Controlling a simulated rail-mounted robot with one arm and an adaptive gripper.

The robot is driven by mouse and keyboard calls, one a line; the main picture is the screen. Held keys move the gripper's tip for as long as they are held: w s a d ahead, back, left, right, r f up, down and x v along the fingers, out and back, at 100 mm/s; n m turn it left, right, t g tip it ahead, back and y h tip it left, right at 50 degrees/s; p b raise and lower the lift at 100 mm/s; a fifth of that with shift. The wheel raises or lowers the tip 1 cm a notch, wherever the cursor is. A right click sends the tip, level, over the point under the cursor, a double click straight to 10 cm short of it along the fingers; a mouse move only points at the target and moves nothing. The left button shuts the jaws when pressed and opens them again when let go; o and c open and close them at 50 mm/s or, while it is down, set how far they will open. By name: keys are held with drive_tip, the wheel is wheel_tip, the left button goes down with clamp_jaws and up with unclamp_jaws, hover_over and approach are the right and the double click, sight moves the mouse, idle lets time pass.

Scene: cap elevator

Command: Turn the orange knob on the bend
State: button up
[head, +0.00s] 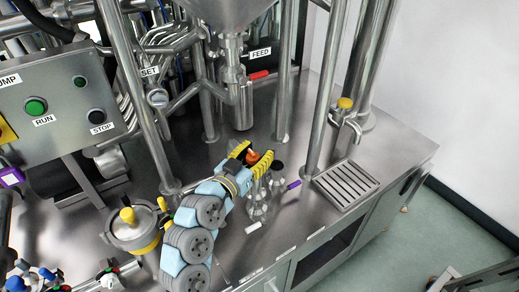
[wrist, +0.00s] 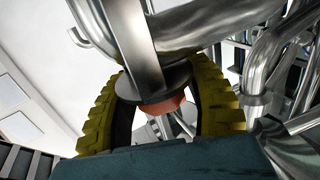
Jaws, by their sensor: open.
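The orange knob (head: 253,157) shows in the head view between the yellow fingers of my gripper (head: 251,156), partly hidden by them. In the wrist view the orange knob (wrist: 163,105) sits just by a dark round metal disc (wrist: 153,82) on a steel pipe. The yellow fingers of my gripper (wrist: 160,108) stand on either side of it, with gaps to the orange part. The gripper is open and holds nothing. A curved steel pipe, which looks like the bend (wrist: 190,35), runs across the top of the wrist view. Whether a finger touches the disc cannot be told.
A vertical steel post (head: 283,95) and the red FEED handle (head: 258,75) are behind. A drip tray (head: 345,186) lies at right. Bare counter shows around it.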

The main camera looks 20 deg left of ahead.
drive_tip(key=v, duration=1.1)
drive_tip(key=shift+o, duration=0.4)
